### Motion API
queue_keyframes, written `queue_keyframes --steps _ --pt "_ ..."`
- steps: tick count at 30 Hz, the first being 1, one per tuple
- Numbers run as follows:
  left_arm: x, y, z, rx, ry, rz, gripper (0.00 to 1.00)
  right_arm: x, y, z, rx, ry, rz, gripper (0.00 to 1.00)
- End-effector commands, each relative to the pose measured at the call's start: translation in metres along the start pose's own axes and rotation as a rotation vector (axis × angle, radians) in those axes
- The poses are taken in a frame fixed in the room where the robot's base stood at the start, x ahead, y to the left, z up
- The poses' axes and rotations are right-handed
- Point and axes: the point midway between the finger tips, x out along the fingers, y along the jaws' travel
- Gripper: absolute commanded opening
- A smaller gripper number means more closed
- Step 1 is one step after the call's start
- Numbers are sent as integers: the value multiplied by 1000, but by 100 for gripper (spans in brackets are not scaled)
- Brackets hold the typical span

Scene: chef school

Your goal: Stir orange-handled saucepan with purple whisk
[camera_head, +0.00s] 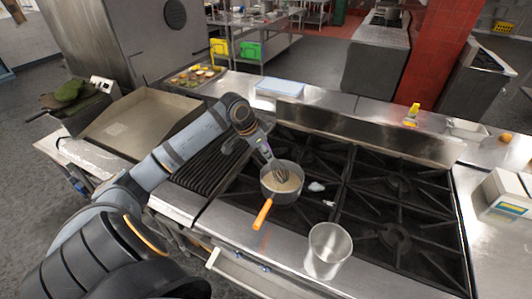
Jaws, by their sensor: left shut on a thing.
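The saucepan (268,194) with the orange handle (262,214) stands on the black stove grate, its handle pointing to the front. It holds a pale beige content (290,185). The whisk (281,174) is tilted, with its wire head down inside the pan; its upper part is hidden by my gripper. My left gripper (269,158) is above the pan's back rim and is shut on the whisk. My right gripper is not in view.
A small white thing (316,187) lies on the grate beside the pan. A flat griddle (125,128) is at left. A yellow bottle (411,115) stands on the back ledge. The right burners are clear.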

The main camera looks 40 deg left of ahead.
Motion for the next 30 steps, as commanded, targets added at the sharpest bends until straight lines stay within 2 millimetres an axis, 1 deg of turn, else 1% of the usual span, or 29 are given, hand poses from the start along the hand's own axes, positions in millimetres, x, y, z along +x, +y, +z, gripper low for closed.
queue_keyframes --steps 1,6,7,8,14,17,27,30 --pt "-11 0 -5 0 1 -1 0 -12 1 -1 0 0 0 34" --pt "-29 -1 -14 0 1 0 0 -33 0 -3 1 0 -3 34" --pt "-32 -1 -15 0 1 -1 0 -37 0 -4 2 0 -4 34" --pt "-33 -1 -16 1 1 -1 0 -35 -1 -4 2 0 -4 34" --pt "-54 -2 -26 2 2 -3 0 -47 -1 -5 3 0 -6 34" --pt "-61 -2 -30 2 3 -2 0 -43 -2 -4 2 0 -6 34" --pt "-97 -2 -46 1 3 -1 0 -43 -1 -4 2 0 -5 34" --pt "-103 -3 -48 1 1 -1 0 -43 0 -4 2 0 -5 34"
